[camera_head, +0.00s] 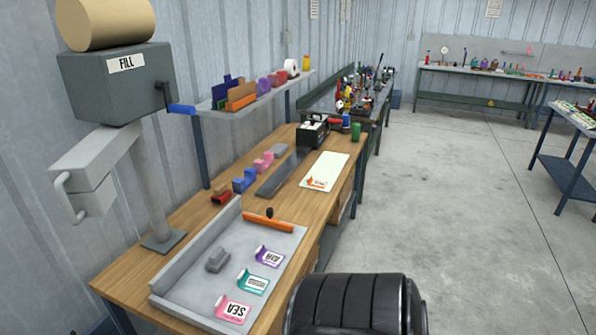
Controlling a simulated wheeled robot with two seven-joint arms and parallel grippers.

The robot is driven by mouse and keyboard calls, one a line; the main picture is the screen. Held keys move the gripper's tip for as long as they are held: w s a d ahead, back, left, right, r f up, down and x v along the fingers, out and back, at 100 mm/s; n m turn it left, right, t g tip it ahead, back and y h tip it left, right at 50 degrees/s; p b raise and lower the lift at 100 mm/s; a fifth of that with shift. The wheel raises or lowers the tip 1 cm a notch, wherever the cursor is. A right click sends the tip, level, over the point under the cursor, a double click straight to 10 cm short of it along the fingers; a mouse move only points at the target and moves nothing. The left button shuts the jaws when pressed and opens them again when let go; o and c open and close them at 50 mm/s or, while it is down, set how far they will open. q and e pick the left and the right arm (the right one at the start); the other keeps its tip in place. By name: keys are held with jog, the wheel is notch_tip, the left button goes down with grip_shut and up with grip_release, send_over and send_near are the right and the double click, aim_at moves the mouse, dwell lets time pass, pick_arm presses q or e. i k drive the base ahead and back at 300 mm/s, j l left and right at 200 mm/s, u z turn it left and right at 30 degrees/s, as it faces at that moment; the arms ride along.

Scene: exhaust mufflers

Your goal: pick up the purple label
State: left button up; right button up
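The purple label (269,256) lies in the grey tray (190,290) on the near part of the wooden workbench (150,255). It is a small white label with purple ends and dark lettering. A teal label (252,282) and a pink label (232,308) marked SEA lie in a row with it, nearer to me. A grey block (217,260) sits to the left of the labels. Neither of my grippers is in view.
An orange bar with a black knob (268,222) lies at the tray's far edge. A grey FILL machine (118,80) stands at the left. A white sheet (325,171) lies farther back. A black ribbed object (350,303) fills the bottom centre.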

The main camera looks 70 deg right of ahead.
aim_at(263, 256)
jog(key=z, duration=2.1)
jog(key=i+l, duration=0.9)
jog(key=l, duration=0.2)
